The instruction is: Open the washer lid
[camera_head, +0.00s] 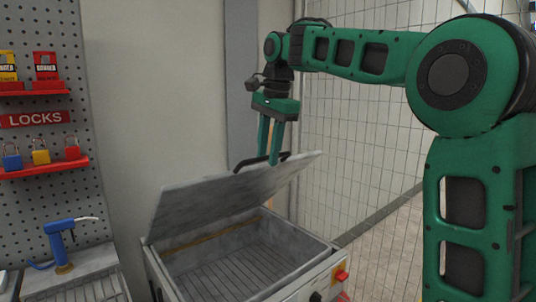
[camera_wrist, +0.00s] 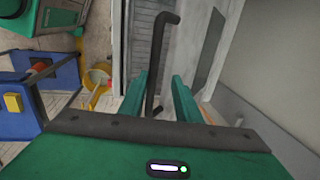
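The grey metal washer lid (camera_head: 225,195) is raised and tilted over the washer basin (camera_head: 240,265), so the basin's slatted inside shows. A dark bar handle (camera_head: 245,165) sits at the lid's upper edge. My gripper (camera_head: 269,158) points down at this handle from above. In the wrist view, the handle (camera_wrist: 158,65) runs between the two green fingers of my gripper (camera_wrist: 160,80). The fingers are apart, with gaps visible beside the bar, so it does not look clamped. Whether one finger touches the handle I cannot tell.
A red button (camera_head: 341,276) is on the washer's front panel. A wire mesh fence (camera_head: 360,140) stands to the right, a wall (camera_head: 150,100) behind. On the left are a pegboard with padlocks (camera_head: 40,157) and a blue spray nozzle (camera_head: 60,238) on a second unit.

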